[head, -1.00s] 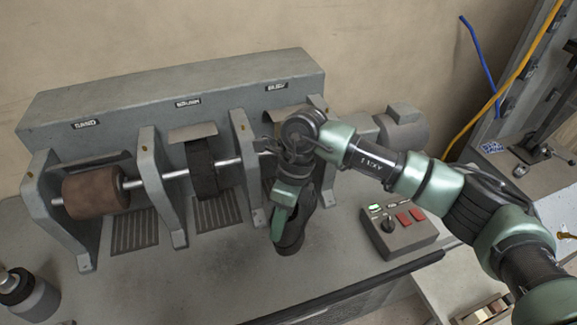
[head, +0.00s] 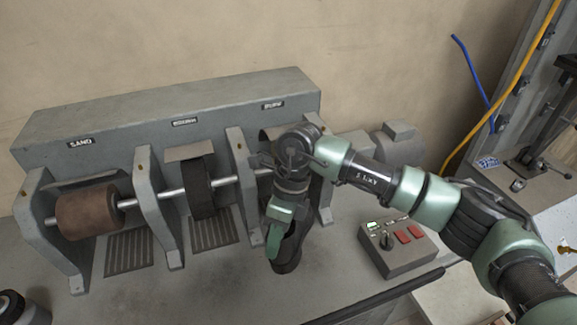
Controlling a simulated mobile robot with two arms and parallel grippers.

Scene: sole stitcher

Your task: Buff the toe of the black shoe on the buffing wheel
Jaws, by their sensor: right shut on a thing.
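The black shoe (head: 287,262) hangs below my right gripper (head: 280,222), at the front of the rightmost bay of the grey finishing machine. My right gripper is shut on the shoe; the wrist and fingers hide much of it. The bay's label at the top right is blurred. The buffing wheel in that bay is mostly hidden behind my right wrist, so I cannot tell whether the toe touches it. My left gripper is not in view.
A brown sanding drum (head: 90,212) and a dark brush wheel (head: 199,188) sit on the same shaft to the left, between upright grey brackets (head: 157,205). A control box (head: 398,248) with red buttons stands right of the shoe.

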